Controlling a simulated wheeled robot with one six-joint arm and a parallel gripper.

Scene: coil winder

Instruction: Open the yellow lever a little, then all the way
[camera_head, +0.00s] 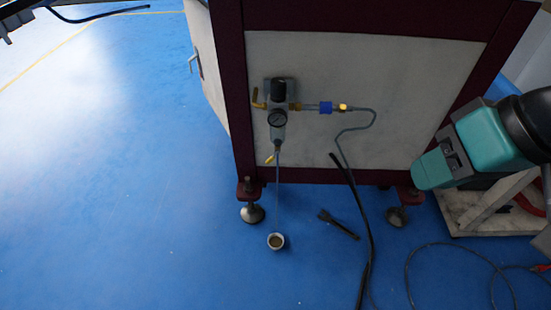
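A small yellow lever (270,158) sits at the bottom of an air filter-regulator unit (278,118) on the side of a white and dark-red machine. It tilts down to the left. The frame is too coarse to tell how far either is turned. I cannot make out my gripper's fingers in the view, and nothing touches either lever.
The machine's side panel (350,60) stands on feet (252,213). A blue fitting (326,107) and a grey hose lead right. A dark brush-like tool (337,223) and black cables lie on the floor. A teal and black body (487,138) juts in at right. Left floor is free.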

